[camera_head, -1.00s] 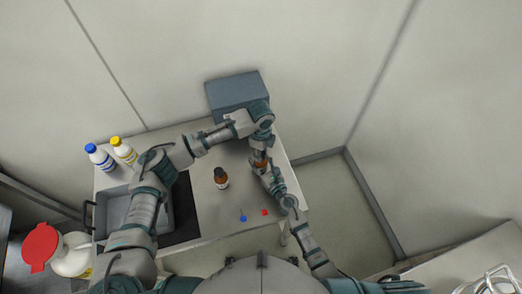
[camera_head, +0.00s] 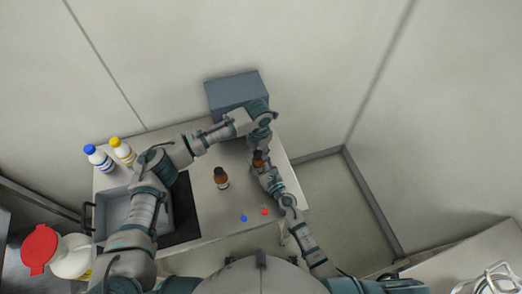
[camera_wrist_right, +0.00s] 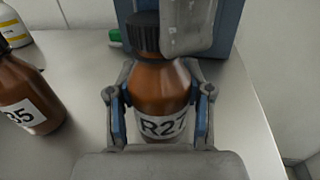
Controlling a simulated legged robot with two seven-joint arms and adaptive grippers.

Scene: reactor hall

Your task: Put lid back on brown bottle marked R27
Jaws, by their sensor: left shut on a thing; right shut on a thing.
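The brown bottle marked R27 (camera_wrist_right: 160,95) stands upright between the fingers of my right gripper (camera_wrist_right: 158,110), which is shut on its body. It also shows small in the head view (camera_head: 259,163). The black ribbed lid (camera_wrist_right: 143,34) is at the top of the bottle's neck, in line with it. I cannot tell whether it is fully seated. My left gripper (camera_head: 258,145) is above the bottle, shut on the lid; one grey finger (camera_wrist_right: 187,25) covers the lid's right side in the wrist view.
Another brown bottle (camera_head: 221,179) with a black cap stands left of R27. White bottles with blue (camera_head: 99,158) and yellow (camera_head: 123,151) caps stand at the table's left, behind a grey tub (camera_head: 118,207). A blue-grey box (camera_head: 232,95) is behind. Small blue (camera_head: 244,218) and red (camera_head: 265,211) items lie in front.

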